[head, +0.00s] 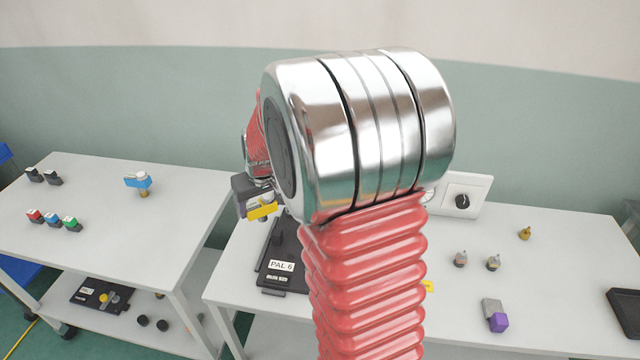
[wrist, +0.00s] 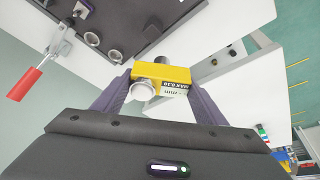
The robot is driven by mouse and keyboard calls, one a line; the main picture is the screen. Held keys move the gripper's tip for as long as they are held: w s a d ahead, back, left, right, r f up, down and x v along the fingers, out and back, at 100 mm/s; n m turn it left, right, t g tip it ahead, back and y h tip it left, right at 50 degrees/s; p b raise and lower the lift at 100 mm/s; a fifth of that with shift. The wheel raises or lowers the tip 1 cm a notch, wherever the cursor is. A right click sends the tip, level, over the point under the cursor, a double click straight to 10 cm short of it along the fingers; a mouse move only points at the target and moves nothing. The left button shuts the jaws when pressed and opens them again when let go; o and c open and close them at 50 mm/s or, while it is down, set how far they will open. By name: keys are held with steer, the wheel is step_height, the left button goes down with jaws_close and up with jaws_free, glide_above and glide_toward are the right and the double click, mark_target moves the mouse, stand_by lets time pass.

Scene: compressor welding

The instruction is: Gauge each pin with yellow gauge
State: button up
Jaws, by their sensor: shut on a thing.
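My gripper (wrist: 160,88) is shut on the yellow gauge (wrist: 172,73), whose printed label reads something like "MAX 6.10". In the head view my gripper (head: 254,198) shows left of my arm, with the yellow gauge (head: 262,211) below its jaws. The gauge is above the left end of the right-hand table, near a black plate labelled "PAL 6" (head: 282,266). A pale round part (wrist: 142,91) shows beside the gauge in the wrist view; I cannot tell whether they touch. My arm hides much of the plate, and I cannot make out the pins clearly.
The wrist view shows a dark fixture (wrist: 130,22) with silver rings (wrist: 92,39) and a red-handled clamp (wrist: 28,82). Small fittings (head: 460,259) and a purple-ended block (head: 496,317) stand on the right table. The left table (head: 110,240) has much free room.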

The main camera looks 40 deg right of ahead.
steer(key=s+d+r+m, duration=0.1)
steer(key=s+d+r, duration=0.1)
steer(key=d, duration=0.5)
steer(key=s+d+r+m, duration=0.1)
steer(key=s+d, duration=0.4)
steer(key=d, duration=0.2)
steer(key=shift+s+d+r+h, duration=0.2)
steer(key=shift+s+r+h, duration=0.1)
steer(key=shift+r+h, duration=0.1)
steer(key=shift+f, duration=0.1)
steer(key=shift+f, duration=2.95)
steer(key=shift+f, duration=1.6)
steer(key=o, duration=1.5)
steer(key=shift+a, duration=0.1)
